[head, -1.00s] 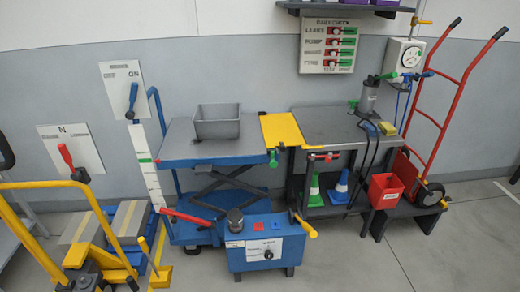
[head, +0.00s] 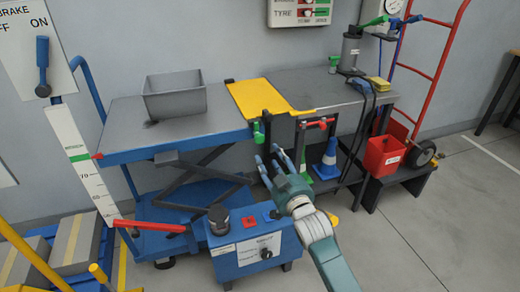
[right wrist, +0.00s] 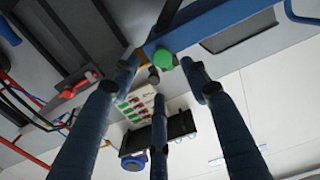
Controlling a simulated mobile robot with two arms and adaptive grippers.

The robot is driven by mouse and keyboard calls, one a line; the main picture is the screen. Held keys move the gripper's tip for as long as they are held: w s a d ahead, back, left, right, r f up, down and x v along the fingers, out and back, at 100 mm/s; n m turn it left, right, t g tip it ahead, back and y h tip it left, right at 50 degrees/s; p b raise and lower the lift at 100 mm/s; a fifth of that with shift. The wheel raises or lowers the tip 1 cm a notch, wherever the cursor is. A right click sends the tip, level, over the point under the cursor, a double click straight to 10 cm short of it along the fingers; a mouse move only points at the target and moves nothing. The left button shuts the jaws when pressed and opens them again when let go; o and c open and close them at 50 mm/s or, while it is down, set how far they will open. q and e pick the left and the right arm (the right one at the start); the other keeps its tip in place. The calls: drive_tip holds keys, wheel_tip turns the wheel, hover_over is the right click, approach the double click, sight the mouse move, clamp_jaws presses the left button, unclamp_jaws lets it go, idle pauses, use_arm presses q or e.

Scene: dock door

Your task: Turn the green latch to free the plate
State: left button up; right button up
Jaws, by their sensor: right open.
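The green latch (head: 258,131) hangs at the front edge of the blue lift table, just beside the yellow plate (head: 262,97). The plate lies flat, bridging the lift table and the dark bench. My right gripper (head: 272,160) is open and empty, just below the latch, with its fingers pointing up towards it. In the right wrist view, the round green end of the latch (right wrist: 164,59) shows beyond and between the spread fingers (right wrist: 160,78). I see no clear contact. My left gripper is out of view.
A grey bin (head: 175,98) stands on the lift table (head: 120,128). A blue pump unit (head: 250,255) with a red lever stands below, left of my right arm. A red-handled clamp (head: 318,124) sits right of the latch.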

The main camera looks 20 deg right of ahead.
sight(260, 141)
drive_tip(key=w, duration=0.3)
drive_tip(key=w+b, duration=0.1)
drive_tip(key=w, duration=0.5)
drive_tip(key=shift+w+a+r+b, duration=0.15)
drive_tip(key=shift+w+a+b, duration=0.1)
drive_tip(key=shift+w+b, duration=0.05)
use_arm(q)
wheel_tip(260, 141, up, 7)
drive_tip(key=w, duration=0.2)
use_arm(e)
drive_tip(key=shift+w, duration=0.65)
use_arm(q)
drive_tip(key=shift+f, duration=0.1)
